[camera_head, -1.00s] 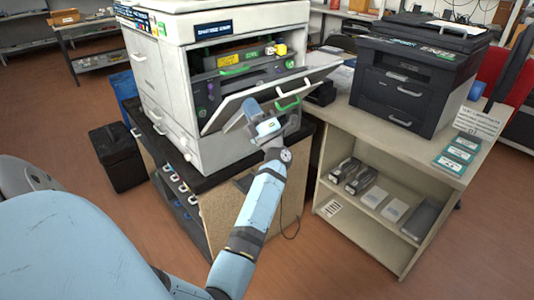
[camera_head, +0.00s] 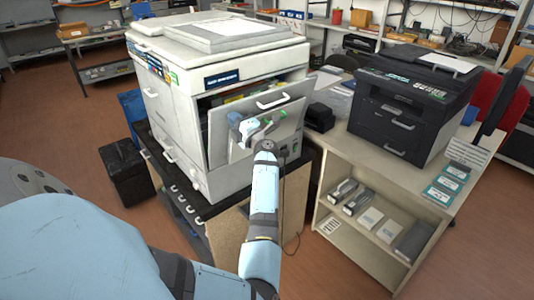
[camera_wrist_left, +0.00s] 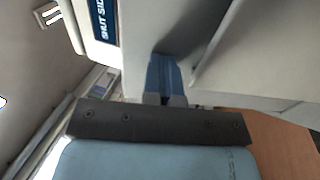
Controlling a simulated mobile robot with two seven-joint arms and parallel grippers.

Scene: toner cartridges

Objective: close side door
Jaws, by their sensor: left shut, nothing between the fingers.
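The printer's side door (camera_head: 287,112) is a grey panel on the side of the large white printer (camera_head: 168,105). In the head view it stands nearly upright, with its top edge still tilted out from the body. A gap above it shows green and yellow parts inside. My left gripper (camera_head: 245,127) is at the door's outer face, below the white handle (camera_head: 272,100). In the left wrist view the blue fingers (camera_wrist_left: 165,75) are together and empty, close to a pale surface; contact is hard to tell. My right gripper is out of view.
A black printer (camera_head: 408,108) stands on the beige shelf unit (camera_head: 345,140) at the right, with boxes and cartridges on the lower shelf. A black bin (camera_head: 124,172) stands on the floor at the left. A dark label (camera_wrist_left: 103,18) shows in the left wrist view.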

